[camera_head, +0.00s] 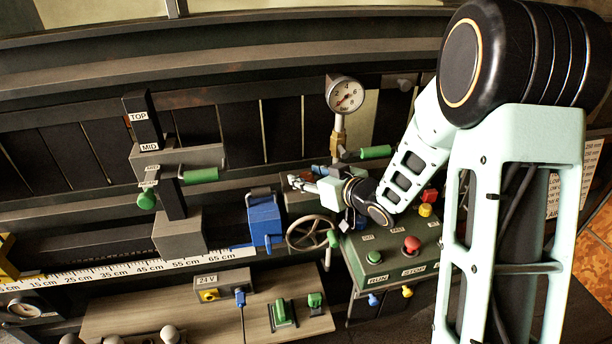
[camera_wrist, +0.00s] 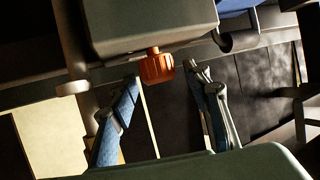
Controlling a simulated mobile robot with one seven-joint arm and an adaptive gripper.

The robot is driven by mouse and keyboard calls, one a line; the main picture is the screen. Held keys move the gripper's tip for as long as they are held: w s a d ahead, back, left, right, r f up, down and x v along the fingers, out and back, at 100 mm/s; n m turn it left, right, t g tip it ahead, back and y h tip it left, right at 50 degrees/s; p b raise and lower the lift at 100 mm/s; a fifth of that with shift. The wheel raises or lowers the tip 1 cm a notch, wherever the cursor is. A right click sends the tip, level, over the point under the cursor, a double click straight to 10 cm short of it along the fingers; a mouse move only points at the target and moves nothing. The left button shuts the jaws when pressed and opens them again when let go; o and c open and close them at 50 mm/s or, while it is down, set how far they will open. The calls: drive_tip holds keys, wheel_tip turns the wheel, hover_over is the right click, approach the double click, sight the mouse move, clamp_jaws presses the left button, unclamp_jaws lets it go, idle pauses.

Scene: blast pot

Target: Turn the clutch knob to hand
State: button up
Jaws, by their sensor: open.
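An orange-red ribbed knob (camera_wrist: 156,67), which I take for the clutch knob, sticks out on a short shaft from a grey box (camera_wrist: 150,22) in the wrist view. No marking that gives its setting can be read. My gripper (camera_wrist: 163,80) is open, its two blue-grey fingers pointing at the knob, with the knob between the fingertips or just beyond them. I cannot tell whether they touch it. In the head view my gripper (camera_head: 294,182) is at the grey box beside the blue vise-like block, and the knob cannot be made out clearly there.
A blue block (camera_head: 264,221) stands left of my gripper. A handwheel (camera_head: 311,234) is just below it and a pressure gauge (camera_head: 345,95) with a green-handled valve (camera_head: 375,152) above. A green control box (camera_head: 392,257) with buttons stands at the lower right.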

drive_tip(key=shift+w+a+f, duration=0.2)
drive_tip(key=shift+w+a, duration=0.1)
drive_tip(key=shift+w, duration=0.05)
drive_tip(key=c, duration=1.2)
drive_tip(key=shift+o, duration=0.2)
drive_tip(key=shift+b, duration=0.45)
drive_tip(key=shift+f+m+h+b, duration=0.1)
drive_tip(key=shift+m+h+b, duration=0.2)
drive_tip(key=shift+b, duration=0.15)
drive_tip(key=m+t+h+b, duration=0.1)
drive_tip(key=b, duration=0.2)
drive_tip(key=m+t+h+b, duration=0.1)
drive_tip(key=h+b, duration=0.1)
drive_tip(key=b, duration=0.1)
drive_tip(key=shift+w+m+b, duration=0.1)
drive_tip(key=shift+m+b, duration=0.25)
drive_tip(key=shift+m, duration=0.05)
drive_tip(key=shift+d+r+m+h+b, duration=0.1)
drive_tip(key=shift+r+m+h+b, duration=0.15)
drive_tip(key=shift+m+h+b, duration=0.7)
